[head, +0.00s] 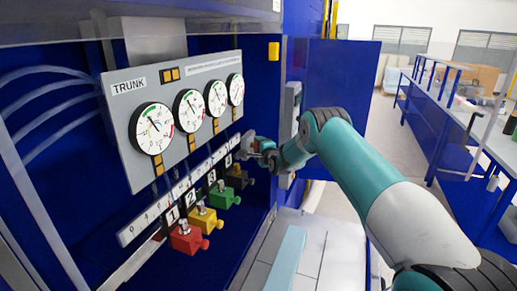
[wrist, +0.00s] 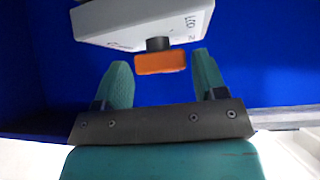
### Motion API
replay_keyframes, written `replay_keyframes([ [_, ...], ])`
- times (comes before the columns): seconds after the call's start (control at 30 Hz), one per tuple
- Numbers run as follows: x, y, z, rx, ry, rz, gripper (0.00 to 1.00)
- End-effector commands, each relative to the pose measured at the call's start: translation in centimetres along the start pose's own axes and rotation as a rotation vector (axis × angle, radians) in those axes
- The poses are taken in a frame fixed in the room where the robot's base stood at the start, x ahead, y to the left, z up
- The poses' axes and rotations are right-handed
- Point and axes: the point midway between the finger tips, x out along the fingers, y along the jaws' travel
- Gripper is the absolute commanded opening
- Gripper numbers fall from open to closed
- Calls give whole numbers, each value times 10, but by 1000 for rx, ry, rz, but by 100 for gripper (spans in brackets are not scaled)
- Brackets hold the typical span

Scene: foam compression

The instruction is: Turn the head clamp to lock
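In the wrist view, an orange bar-shaped handle (wrist: 160,63), likely the head clamp, sits on a short dark stem under a pale grey box (wrist: 140,22). The box carries small lettering that I cannot read surely. The handle lies nearly level across the picture. My gripper (wrist: 160,68) is open, with one teal finger on each side of the handle. Blue gaps show between it and both fingers; its exact depth from the tips is unclear. In the head view my gripper (head: 251,147) is by the right end of the gauge panel, and the handle cannot be made out.
The TRUNK panel (head: 185,115) carries several round gauges. Below it are numbered red (head: 187,240), yellow (head: 204,221) and green (head: 223,196) valve blocks, with a dark one (head: 238,178) near my gripper. Blue cabinet walls close in behind. Open floor and a blue bench (head: 450,130) lie right.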

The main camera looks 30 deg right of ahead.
Motion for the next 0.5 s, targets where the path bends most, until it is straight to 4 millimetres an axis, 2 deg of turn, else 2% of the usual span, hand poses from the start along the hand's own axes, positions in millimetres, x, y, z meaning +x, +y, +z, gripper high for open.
replay_keyframes([
  [0.03,0,0,0,0,0,0,53],
  [0.13,0,0,0,0,0,0,30],
  [0.5,1,11,-1,-67,-2,-68,29],
])
